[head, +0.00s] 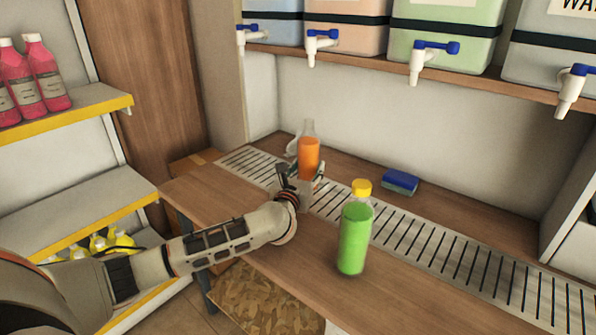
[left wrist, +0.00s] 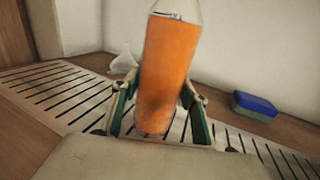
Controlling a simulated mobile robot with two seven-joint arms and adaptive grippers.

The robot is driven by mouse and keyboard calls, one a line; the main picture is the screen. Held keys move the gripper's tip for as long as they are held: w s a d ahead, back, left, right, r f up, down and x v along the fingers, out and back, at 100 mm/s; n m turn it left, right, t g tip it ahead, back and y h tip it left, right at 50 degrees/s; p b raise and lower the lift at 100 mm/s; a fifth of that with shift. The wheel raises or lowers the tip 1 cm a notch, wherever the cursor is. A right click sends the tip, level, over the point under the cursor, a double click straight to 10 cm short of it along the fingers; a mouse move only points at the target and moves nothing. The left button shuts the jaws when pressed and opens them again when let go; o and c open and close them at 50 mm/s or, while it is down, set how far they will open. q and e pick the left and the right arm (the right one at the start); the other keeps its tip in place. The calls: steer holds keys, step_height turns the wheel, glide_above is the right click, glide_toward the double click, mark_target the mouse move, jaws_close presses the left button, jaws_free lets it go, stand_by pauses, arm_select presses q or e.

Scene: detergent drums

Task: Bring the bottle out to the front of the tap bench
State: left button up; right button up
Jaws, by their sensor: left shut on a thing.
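A clear bottle with orange liquid (head: 308,158) stands upright over the slotted metal grate of the tap bench (head: 190,190). No cap shows on its neck. My left gripper (head: 303,181) is shut on its lower part. In the left wrist view the orange bottle (left wrist: 168,72) is between the two fingers of the gripper (left wrist: 160,112), slightly tilted in the picture. I cannot tell whether its base touches the grate. A bottle of green liquid with a yellow cap (head: 354,235) stands on the wood in front of the grate, right of my gripper. My right gripper is not in view.
A blue sponge (head: 400,182) lies behind the grate. A white funnel (left wrist: 125,62) is behind the orange bottle. Drums with blue-handled taps (head: 433,50) sit on the shelf above. Pink bottles (head: 35,78) stand on the left shelf. The front wood left of the green bottle is clear.

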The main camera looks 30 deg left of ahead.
mark_target(302, 169)
arm_select(q)
steer(key=shift+r, duration=0.25)
steer(key=shift+s, duration=0.4)
steer(key=shift+s+r, duration=0.1)
steer(key=shift+s, duration=0.2)
steer(key=shift+s+p, duration=0.45)
steer(key=shift+s, duration=0.4)
steer(key=shift+s+a, duration=0.15)
steer(key=shift+s, duration=0.75)
steer(key=shift+s+a+p, duration=0.1)
steer(key=shift+s+p, duration=0.35)
steer(key=shift+s, duration=0.7)
steer(key=shift+s+a+p, duration=0.1)
steer(key=shift+s+p, duration=0.2)
steer(key=shift+s, duration=1.1)
steer(key=shift+s+a, duration=0.1)
steer(key=shift+s, duration=1.05)
steer(key=shift+s+a+p, duration=0.1)
steer(key=shift+s+p, duration=0.5)
steer(key=shift+s, duration=1.1)
steer(key=shift+s+a+p, duration=0.1)
steer(key=shift+s+p, duration=0.35)
steer(key=shift+s, duration=0.45)
steer(key=shift+s+f, duration=0.1)
steer(key=shift+f, duration=0.15)
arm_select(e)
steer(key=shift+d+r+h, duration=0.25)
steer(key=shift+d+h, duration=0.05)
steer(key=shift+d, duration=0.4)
